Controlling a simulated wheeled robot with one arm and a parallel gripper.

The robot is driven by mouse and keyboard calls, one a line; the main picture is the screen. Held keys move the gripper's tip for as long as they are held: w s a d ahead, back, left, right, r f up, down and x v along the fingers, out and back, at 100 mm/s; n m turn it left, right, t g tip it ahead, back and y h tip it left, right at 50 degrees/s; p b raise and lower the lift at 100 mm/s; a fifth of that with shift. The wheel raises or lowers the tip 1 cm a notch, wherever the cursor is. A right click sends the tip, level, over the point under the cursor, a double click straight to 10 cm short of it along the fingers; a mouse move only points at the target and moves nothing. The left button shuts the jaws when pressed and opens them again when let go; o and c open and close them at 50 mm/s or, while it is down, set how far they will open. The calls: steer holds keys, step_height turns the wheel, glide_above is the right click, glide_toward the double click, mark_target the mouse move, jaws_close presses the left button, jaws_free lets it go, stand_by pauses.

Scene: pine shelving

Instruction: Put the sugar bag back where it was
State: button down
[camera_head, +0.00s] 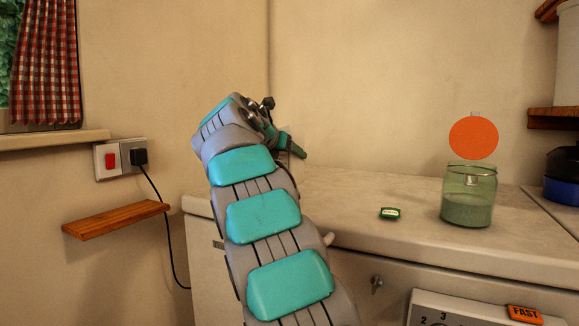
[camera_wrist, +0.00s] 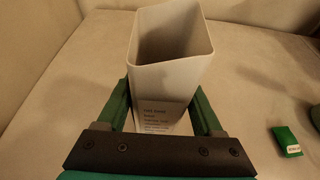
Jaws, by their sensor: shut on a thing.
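The sugar bag (camera_wrist: 170,85) is a pale, open-topped, square-sided packet with small print low on its near face. It looks empty in the part of the inside that shows. My gripper (camera_wrist: 162,108) is shut on it, with one green finger on each side. The bag stands upright on or just above the pale worktop; I cannot tell if it touches. In the head view my gripper (camera_head: 291,145) is over the left end of the worktop, and the bag is mostly or wholly hidden behind my arm.
On the worktop (camera_head: 350,190) lie a small green tag (camera_head: 390,213), also in the wrist view (camera_wrist: 286,141), and a green glass jar (camera_head: 468,200) with an orange disc (camera_head: 473,137) above it. A wall socket (camera_head: 120,157) and small wooden shelf (camera_head: 115,219) are left.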

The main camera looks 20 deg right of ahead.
mark_target(288, 165)
steer(key=shift+f+b, duration=0.55)
steer(key=shift+f, duration=1.25)
steer(key=shift+c, duration=0.2)
jaws_free()
steer(key=shift+s+a+r, duration=0.15)
steer(key=shift+a+r, duration=0.05)
steer(key=shift+a, duration=0.1)
steer(key=v, duration=1.1)
steer(key=shift+s, duration=0.15)
steer(key=shift+a, duration=0.1)
